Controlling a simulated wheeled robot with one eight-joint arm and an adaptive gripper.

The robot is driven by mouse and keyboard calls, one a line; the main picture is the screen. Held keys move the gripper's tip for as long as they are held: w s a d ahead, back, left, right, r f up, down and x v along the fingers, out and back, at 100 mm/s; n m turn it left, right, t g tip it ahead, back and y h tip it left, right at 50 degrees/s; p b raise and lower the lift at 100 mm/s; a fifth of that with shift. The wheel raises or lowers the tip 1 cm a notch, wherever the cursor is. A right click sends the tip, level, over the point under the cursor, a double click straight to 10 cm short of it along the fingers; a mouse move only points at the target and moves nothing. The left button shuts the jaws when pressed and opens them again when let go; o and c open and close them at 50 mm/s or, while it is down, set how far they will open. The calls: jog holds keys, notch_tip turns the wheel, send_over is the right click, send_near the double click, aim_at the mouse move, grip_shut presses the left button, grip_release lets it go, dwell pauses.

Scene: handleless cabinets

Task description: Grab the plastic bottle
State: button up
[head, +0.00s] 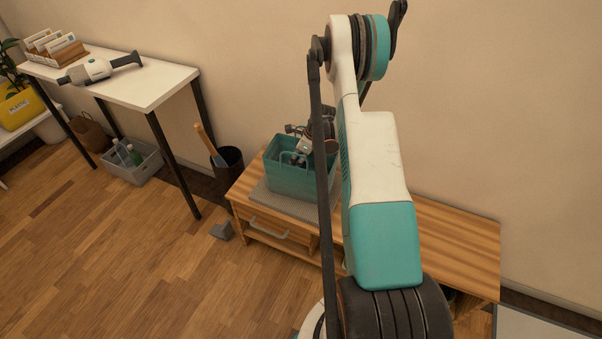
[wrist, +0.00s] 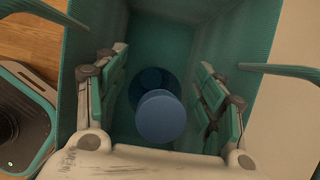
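A blue round-topped object (wrist: 161,116), seen from above, stands inside a teal basket; it looks like the plastic bottle, but its full shape is hidden. The teal basket (head: 289,181) sits on the low wooden cabinet, and its inner walls fill much of the wrist view (wrist: 165,40). My gripper (wrist: 163,82) points down into the basket, with one finger on each side of the blue object. The fingers are apart, and gaps show between them and the object. In the head view my gripper (head: 304,150) is partly hidden by the basket's rim and my arm.
The basket stands on a grey mat (head: 256,192) on the wooden cabinet (head: 455,240). A grey crate with bottles (head: 146,168) is on the floor under the white table (head: 160,85). A dark bin (head: 230,165) stands beside the cabinet. The wall is close behind.

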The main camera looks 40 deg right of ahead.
jog(key=c, duration=0.5)
jog(key=shift+o, duration=0.2)
jog(key=shift+r, duration=0.15)
